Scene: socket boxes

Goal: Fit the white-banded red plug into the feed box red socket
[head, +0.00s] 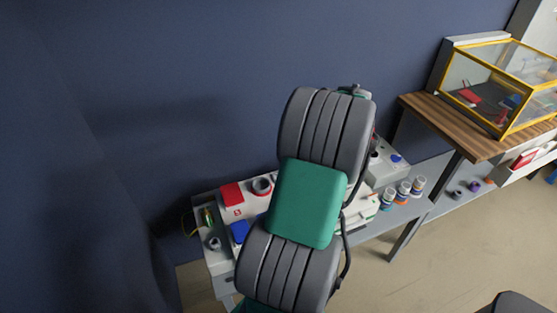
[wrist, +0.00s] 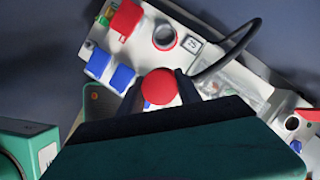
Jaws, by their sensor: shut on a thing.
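My gripper (wrist: 159,84) is shut on a red, round-ended plug (wrist: 158,88) in the wrist view. Its white band does not show. In the head view my arm hides both gripper and plug. A white socket box lies beyond the plug, with a raised red cover (wrist: 126,18), a round grey open-mouthed socket (wrist: 164,37) beside it and blue covers (wrist: 97,63). In the head view the same box shows its red cover (head: 231,193) and grey ring socket (head: 262,185). I cannot read which box is the feed box. The plug appears apart from the sockets.
A second grey box (head: 385,165) with a blue part stands right of my arm. Several small bottles (head: 403,192) stand near the bench's front edge. A black cable (wrist: 228,52) arcs over the white box. A yellow-framed glass case (head: 500,85) stands on a wooden shelf at right.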

